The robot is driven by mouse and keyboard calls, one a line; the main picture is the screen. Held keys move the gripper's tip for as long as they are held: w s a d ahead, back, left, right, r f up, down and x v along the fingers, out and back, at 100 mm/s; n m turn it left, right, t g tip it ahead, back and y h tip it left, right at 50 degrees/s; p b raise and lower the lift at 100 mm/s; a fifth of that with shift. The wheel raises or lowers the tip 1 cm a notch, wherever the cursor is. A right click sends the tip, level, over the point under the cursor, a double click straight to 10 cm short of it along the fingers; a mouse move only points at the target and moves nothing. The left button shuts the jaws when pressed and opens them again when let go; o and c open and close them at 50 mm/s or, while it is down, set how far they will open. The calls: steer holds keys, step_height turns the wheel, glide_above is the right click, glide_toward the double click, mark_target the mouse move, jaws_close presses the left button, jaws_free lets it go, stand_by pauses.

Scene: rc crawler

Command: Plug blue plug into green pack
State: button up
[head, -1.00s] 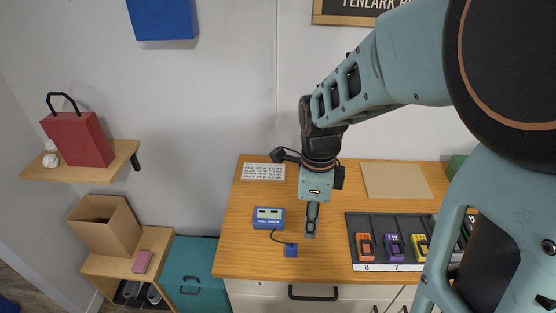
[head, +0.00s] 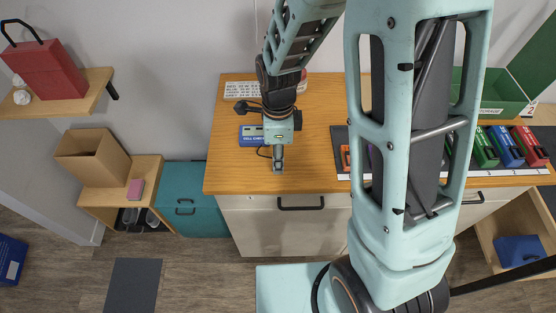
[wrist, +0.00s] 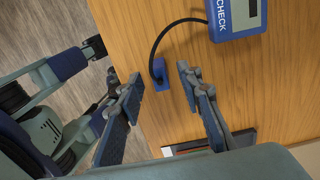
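The blue plug (wrist: 160,76) lies on the wooden table in the wrist view. Its black cord runs to the blue cell-check box (wrist: 237,18), which also shows in the head view (head: 250,134). My gripper (wrist: 160,88) is open, with one finger to each side of the plug and a gap between them; I cannot tell its height above the table. In the head view my gripper (head: 278,172) hides the plug. The green pack (head: 484,149) stands in the dark rack at the right, beside a blue pack (head: 507,146) and a red pack (head: 529,144).
My arm covers the rack's middle; an orange pack (head: 345,157) shows at its left end. A green bin (head: 492,92) stands behind the rack. A white printed card (head: 242,91) lies at the table's back left. The table's left front is clear.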

steer(key=shift+f, duration=0.95)
jaws_close()
steer(key=shift+r, duration=0.1)
